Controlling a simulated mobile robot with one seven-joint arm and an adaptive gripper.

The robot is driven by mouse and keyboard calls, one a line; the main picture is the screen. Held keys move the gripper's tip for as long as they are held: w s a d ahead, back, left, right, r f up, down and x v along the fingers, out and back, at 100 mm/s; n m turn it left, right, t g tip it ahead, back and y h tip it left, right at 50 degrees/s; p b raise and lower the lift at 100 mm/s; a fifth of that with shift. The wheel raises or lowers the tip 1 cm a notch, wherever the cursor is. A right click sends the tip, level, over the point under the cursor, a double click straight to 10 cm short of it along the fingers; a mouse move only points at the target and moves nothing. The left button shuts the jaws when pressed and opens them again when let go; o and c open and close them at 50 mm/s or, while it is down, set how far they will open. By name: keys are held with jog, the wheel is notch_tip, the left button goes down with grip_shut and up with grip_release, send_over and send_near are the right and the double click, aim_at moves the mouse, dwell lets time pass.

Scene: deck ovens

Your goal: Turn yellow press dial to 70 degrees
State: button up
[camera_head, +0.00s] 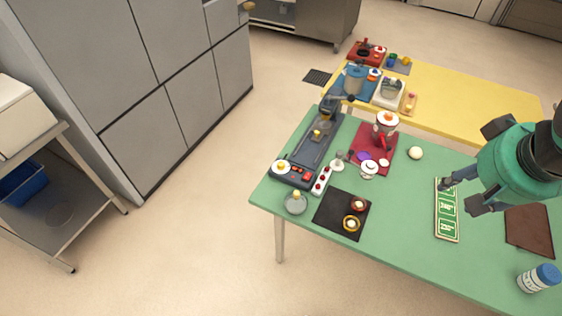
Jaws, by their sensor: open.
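A long dark grey appliance (311,155) lies along the left edge of the green table. A white disc with a yellow knob (281,167) sits at its near left end and looks like the yellow press dial. A smaller yellow part (317,134) stands farther up the same appliance. The dial's angle and any scale marks are too small to read. My gripper (458,196) is over the right part of the table, above the green board, with its fingers apart and nothing visible between them. It is well apart from the dial.
A green board with white figures (446,225), a black mat (334,218) with two small round items, a red mat (367,160) with a red and white device, and a blue-capped jar (538,279) share the table. A yellow table (470,98) adjoins behind. Open green surface lies mid-table.

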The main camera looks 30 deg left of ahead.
jog(key=w+a+f+n+g, duration=0.2)
jog(key=w+a+n, duration=0.1)
jog(key=w+a, duration=0.8)
jog(key=n+g, duration=0.3)
jog(key=n, duration=0.5)
send_over(281, 164)
notch_tip(281, 164, down, 26)
jog(key=shift+w+a+r+h+p, duration=0.15)
jog(key=shift+h+p, duration=0.15)
jog(key=shift+p, duration=0.15)
notch_tip(281, 164, down, 14)
jog(key=shift+r+b, duration=0.1)
jog(key=shift+b, duration=1.1)
grip_shut()
